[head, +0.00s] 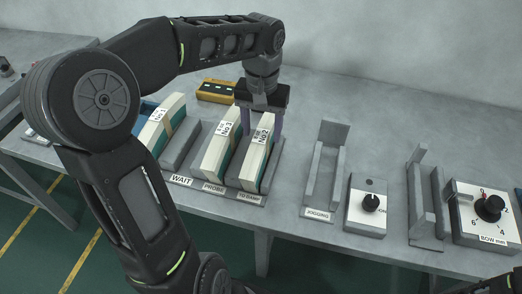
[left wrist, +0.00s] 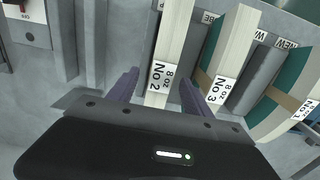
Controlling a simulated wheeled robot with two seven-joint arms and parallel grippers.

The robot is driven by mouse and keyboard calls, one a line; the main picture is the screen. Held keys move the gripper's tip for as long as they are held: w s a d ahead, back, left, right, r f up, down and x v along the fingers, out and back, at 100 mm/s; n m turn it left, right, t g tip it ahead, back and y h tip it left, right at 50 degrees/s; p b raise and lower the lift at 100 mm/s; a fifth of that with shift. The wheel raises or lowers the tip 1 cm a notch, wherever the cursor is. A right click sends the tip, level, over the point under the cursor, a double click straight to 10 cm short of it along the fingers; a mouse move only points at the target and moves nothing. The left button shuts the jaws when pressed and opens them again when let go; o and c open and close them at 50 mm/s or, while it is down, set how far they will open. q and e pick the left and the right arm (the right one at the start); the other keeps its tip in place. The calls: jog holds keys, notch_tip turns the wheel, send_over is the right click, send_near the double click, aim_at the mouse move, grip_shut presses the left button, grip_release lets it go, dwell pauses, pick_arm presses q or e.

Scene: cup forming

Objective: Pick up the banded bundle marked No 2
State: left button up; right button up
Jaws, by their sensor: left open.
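The bundle marked No 2 (head: 256,154) stands in the rack's rightmost slot, leaning slightly, a pale block with a white label and a teal side. It also shows in the left wrist view (left wrist: 173,40), with its "8 oz No 2" label near my gripper. My left gripper (head: 261,120) is over its far end, open. In the left wrist view its purple fingers (left wrist: 160,92) stand on either side of the bundle, with visible gaps. Whether it touches anything lower down is hidden. My right gripper does not show.
Bundle No 3 (head: 222,150) stands in the PROBE slot, close beside the left finger. Bundle No 1 (head: 160,128) is further left, past the empty WAIT slot (head: 182,147). A grey jogging stand (head: 324,180) and a knob box (head: 367,207) stand to the right. A yellow-black item (head: 216,91) lies behind.

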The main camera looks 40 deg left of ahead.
pick_arm(q)
jog(key=shift+s+f, duration=0.2)
jog(key=shift+f, duration=2.45)
grip_shut()
jog(key=shift+r, duration=0.1)
